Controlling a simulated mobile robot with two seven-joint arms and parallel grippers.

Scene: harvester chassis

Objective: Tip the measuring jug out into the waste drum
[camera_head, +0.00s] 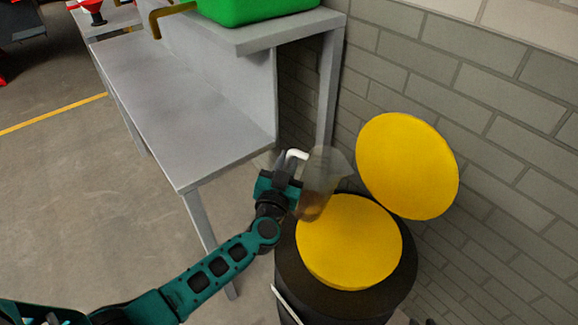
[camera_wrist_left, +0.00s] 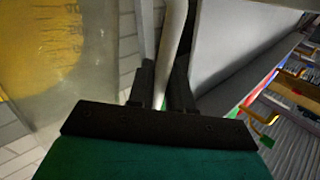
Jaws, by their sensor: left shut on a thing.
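The measuring jug (camera_head: 327,172) is clear, with a pale handle and some brown content low inside. In the left wrist view its marked wall (camera_wrist_left: 100,65) fills the left side, with yellow showing through. My left gripper (camera_head: 284,172) is shut on the jug's handle (camera_wrist_left: 172,45) and holds the jug in the air, its mouth up, at the left rim of the waste drum. Exact tilt is hard to tell. The waste drum (camera_head: 290,270) is black with a round yellow face (camera_head: 348,242) at its top. My right gripper is not clearly seen.
A yellow disc-shaped lid (camera_head: 407,165) stands raised behind the drum, near the brick wall (camera_head: 500,110). A grey workbench (camera_head: 170,100) with a raised shelf stands left of the drum. A green bin (camera_head: 255,8) sits on the shelf. The floor at left is clear.

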